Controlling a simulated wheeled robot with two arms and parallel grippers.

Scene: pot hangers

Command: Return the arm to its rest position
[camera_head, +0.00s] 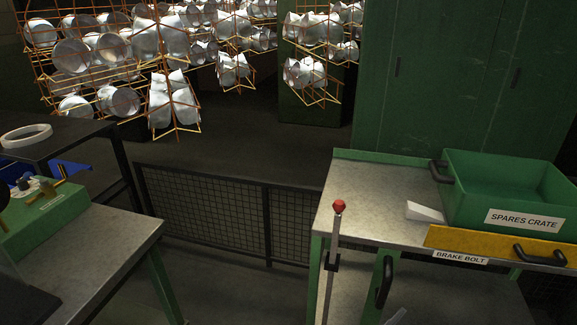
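Neither of my grippers shows clearly in the head view. A lever with a red ball knob (339,206) stands upright at the left front of the right-hand bench (375,185). A yellow bar (480,242) with a black handle lies along that bench's front, above a label reading BRAKE BOLT (460,257). A green crate (472,195) labelled SPARES CRATE sits on the bench behind the bar. A small pale piece at the bottom edge, below the lever, is cut off and I cannot tell what it is.
Orange wire hangers (150,85) full of silvery pots hang at the back left. A black mesh barrier (215,212) spans the gap between the benches. A green fixture (50,215) stands on the left bench (110,250). A white ring (26,135) lies behind it. Green cabinets (460,80) stand behind.

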